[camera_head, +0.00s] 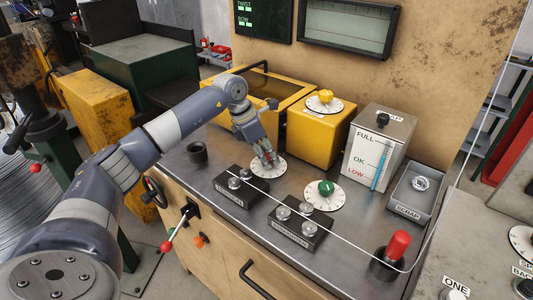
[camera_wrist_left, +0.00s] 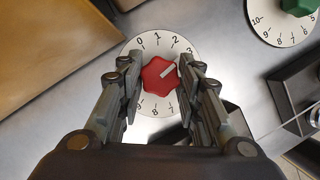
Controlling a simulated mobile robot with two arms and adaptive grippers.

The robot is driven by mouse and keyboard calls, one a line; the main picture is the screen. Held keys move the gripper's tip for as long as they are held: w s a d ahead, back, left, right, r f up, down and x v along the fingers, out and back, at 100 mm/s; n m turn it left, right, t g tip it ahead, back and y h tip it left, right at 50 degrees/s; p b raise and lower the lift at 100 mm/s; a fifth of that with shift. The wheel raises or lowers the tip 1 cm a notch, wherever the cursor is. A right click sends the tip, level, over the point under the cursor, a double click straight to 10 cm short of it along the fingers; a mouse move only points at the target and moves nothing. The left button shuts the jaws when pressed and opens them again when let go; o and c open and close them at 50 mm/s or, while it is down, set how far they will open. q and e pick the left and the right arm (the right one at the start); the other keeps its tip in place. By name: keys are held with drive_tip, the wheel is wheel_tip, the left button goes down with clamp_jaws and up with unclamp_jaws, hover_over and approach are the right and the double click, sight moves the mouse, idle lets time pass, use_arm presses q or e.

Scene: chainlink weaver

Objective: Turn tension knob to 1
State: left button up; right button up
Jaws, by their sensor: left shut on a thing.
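My left gripper (camera_head: 267,157) reaches down over a white numbered dial (camera_head: 268,172) on the metal bench. In the left wrist view, its two fingers (camera_wrist_left: 159,74) stand on either side of a red knob (camera_wrist_left: 156,80) and are shut on it. The knob sits in the middle of the white dial (camera_wrist_left: 160,110). Its pale pointer mark aims up and right, near the 3. The digits 0, 1 and 2 show above the knob; the fingers hide some other digits. I cannot read a label naming this knob. My right gripper is not in view.
A green knob (camera_head: 326,188) on another dial is to the right. A yellow knob (camera_head: 325,96) tops a yellow box (camera_head: 316,135). Black blocks with silver buttons (camera_head: 298,232), a wire, a black cup (camera_head: 198,153) and a red-topped piece (camera_head: 398,245) stand nearby.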

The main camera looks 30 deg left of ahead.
use_arm(q)
drive_tip(key=n, duration=0.2)
drive_tip(key=n+t+y, duration=0.1)
drive_tip(key=n, duration=0.1)
drive_tip(key=shift+d+n+y, duration=0.15)
drive_tip(key=shift+n+y, duration=0.15)
drive_tip(key=n+y+b, duration=0.1)
drive_tip(key=n+y, duration=0.1)
drive_tip(key=n, duration=0.3)
drive_tip(key=shift+d, duration=0.1)
drive_tip(key=shift+n, duration=0.4)
drive_tip(key=o, duration=1)
drive_tip(key=shift+r, duration=0.1)
drive_tip(key=v, duration=1.2)
drive_tip(key=shift+d, duration=0.1)
